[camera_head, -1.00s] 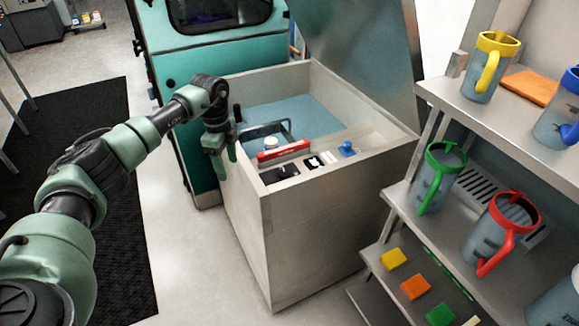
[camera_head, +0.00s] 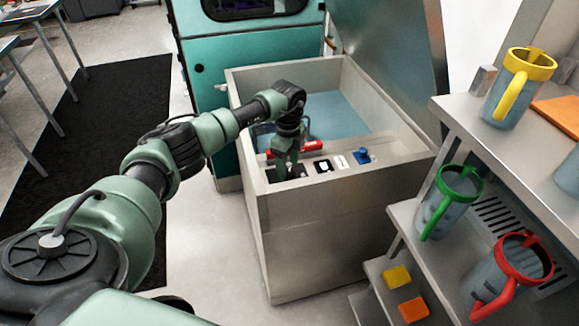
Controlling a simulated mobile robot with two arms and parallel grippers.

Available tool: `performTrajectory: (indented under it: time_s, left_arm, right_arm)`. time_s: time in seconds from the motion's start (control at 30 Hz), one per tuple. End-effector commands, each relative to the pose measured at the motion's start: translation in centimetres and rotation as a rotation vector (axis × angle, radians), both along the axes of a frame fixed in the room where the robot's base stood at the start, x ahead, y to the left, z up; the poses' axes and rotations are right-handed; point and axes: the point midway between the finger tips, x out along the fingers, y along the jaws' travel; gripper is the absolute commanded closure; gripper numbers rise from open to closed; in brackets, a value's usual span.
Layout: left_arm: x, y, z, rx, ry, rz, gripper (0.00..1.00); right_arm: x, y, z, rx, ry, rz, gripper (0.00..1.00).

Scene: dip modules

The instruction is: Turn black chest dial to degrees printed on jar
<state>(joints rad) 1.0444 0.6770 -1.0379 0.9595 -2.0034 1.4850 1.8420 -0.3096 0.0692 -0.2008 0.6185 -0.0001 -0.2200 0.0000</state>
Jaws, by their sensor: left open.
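The grey chest (camera_head: 330,235) stands in the middle with its lid (camera_head: 392,60) raised. On its front ledge a black panel (camera_head: 299,172), where a black dial may be, is partly hidden behind my left gripper. The dial's setting cannot be made out. My left gripper (camera_head: 286,176) is open, pointing down at this panel; whether it touches is unclear. Clear jars with handles stand on the shelves at right: one with a yellow rim (camera_head: 518,88), one green-rimmed (camera_head: 450,203), one red-rimmed (camera_head: 508,278). Any print on them is unreadable. My right gripper is out of view.
Along the ledge are a red bar (camera_head: 312,146), a black-and-white piece (camera_head: 323,166), a white piece (camera_head: 341,161) and a blue knob (camera_head: 362,155). Yellow (camera_head: 397,277) and orange (camera_head: 412,308) blocks lie on the low shelf.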

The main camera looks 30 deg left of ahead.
Motion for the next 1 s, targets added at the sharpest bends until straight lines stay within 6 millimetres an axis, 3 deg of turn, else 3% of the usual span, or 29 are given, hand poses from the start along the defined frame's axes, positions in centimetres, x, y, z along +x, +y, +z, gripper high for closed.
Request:
performTrajectory:
  time_s: [0.2, 0.47, 0.5, 0.7, 1.0]
  left_arm:
    - [0.0, -0.1, -2.0, -0.001, 0.0, -0.001, 0.41]
    - [0.0, 0.0, -2.3, -0.001, -0.001, -0.001, 0.41]
    - [0.0, 0.0, -2.3, -0.001, -0.001, -0.001, 0.44]
    - [0.0, -0.1, -2.3, -0.001, -0.001, 0.0, 0.99]
    - [0.1, -0.1, -2.3, -0.001, -0.001, -0.03, 1.0]
  right_arm:
    - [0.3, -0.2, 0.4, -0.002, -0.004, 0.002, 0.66]
    - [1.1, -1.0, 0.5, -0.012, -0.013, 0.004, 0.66]
    - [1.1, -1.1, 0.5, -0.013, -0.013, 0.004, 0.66]
    - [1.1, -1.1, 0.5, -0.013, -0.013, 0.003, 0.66]
    - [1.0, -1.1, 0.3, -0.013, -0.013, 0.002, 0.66]
